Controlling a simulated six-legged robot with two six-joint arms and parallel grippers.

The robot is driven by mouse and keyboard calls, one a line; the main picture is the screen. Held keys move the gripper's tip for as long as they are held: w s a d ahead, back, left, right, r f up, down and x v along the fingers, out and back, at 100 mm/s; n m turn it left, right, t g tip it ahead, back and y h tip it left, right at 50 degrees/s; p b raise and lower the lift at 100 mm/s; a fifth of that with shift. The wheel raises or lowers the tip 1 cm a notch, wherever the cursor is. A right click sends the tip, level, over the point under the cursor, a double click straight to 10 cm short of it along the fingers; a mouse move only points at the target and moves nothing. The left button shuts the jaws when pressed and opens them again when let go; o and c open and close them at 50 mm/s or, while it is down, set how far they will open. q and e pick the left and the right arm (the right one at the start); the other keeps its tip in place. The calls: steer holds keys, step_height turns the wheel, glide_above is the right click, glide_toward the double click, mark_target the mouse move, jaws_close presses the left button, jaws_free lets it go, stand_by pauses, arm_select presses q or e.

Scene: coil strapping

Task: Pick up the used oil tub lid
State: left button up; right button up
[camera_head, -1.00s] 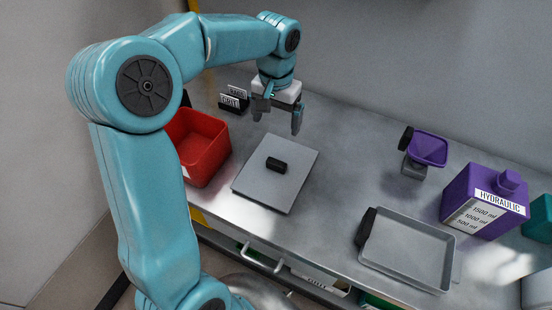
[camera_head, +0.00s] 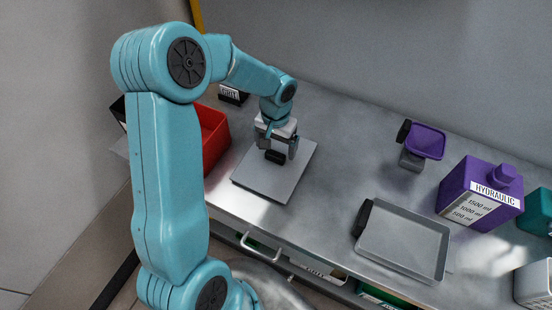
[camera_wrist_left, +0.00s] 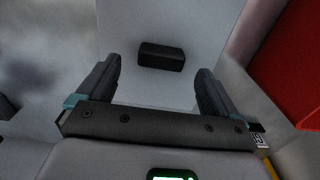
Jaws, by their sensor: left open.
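The used oil tub lid (camera_head: 262,184) is a flat grey square plate with a black block handle (camera_head: 274,157) at its middle. It lies on the metal worktop. In the left wrist view the lid (camera_wrist_left: 205,35) fills the middle, and the handle (camera_wrist_left: 161,56) sits beyond and between the fingertips. My left gripper (camera_head: 277,152) is over the lid at the handle, fingers apart, one on each side of it in the head view. I cannot tell whether a finger touches the handle. My right gripper is not in view.
A red bin (camera_head: 213,138) stands left of the lid, partly behind my arm. To the right are a grey tray (camera_head: 405,243) with a black handle, a purple scoop-like container (camera_head: 425,141) and a purple hydraulic jug (camera_head: 480,198). The worktop between lid and tray is clear.

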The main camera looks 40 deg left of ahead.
mark_target(275, 154)
arm_select(q)
steer(key=shift+s+f, duration=0.2)
steer(key=shift+f, duration=0.9)
steer(key=shift+w+a+f, duration=0.1)
steer(key=shift+w+f, duration=0.05)
steer(key=shift+f, duration=0.2)
steer(key=shift+r, duration=0.1)
steer(key=c, duration=0.9)
steer(key=shift+c, duration=1.2)
step_height(275, 154, up, 20)
steer(key=b, duration=0.1)
